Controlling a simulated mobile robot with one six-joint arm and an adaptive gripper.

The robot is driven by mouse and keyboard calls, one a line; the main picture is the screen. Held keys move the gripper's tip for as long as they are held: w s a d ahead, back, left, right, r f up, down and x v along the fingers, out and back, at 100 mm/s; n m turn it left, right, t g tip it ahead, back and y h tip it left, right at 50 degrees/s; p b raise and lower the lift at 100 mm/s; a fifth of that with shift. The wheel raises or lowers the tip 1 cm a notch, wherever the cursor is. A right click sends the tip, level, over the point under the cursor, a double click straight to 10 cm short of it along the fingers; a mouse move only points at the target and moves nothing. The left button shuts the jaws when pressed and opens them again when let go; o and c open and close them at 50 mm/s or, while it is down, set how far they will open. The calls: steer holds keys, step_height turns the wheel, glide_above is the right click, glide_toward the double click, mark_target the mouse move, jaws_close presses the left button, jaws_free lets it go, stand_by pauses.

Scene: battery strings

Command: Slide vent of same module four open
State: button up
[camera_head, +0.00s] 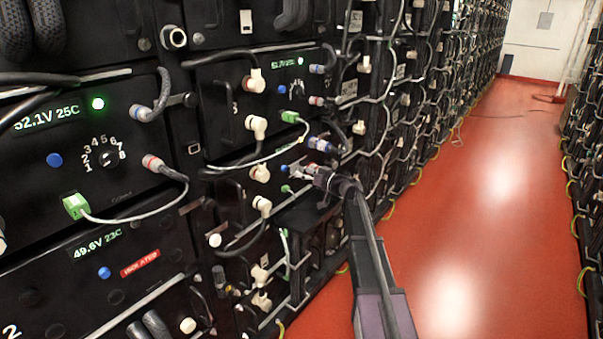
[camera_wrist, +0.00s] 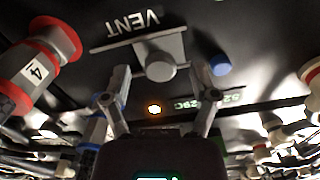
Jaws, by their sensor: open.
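In the wrist view the vent (camera_wrist: 165,45) is a grey sliding plate with a round knob, on a dark module front. The word VENT appears upside down above it. My gripper (camera_wrist: 160,76) is open, with one finger on each side of the knob and no clear contact. In the head view my gripper (camera_head: 303,172) is at the front of a module in the left rack; the vent cannot be made out there. A grey connector with red collars and a label 4 (camera_wrist: 37,71) is at the left of the wrist view.
An orange light (camera_wrist: 154,109), an upside-down display (camera_wrist: 208,101) and a blue button (camera_wrist: 220,66) are near the vent. White connectors (camera_head: 262,205) and looping cables crowd the rack front. The red aisle floor (camera_head: 470,200) to the right is clear.

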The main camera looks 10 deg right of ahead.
mark_target(302, 164)
steer(key=shift+w+a, duration=0.45)
steer(key=shift+w, duration=0.05)
jaws_close()
steer(key=shift+w+d, duration=0.75)
steer(key=shift+d, duration=0.15)
steer(key=shift+w+d, duration=0.7)
steer(key=shift+d, duration=0.2)
jaws_free()
steer(key=shift+s, duration=0.1)
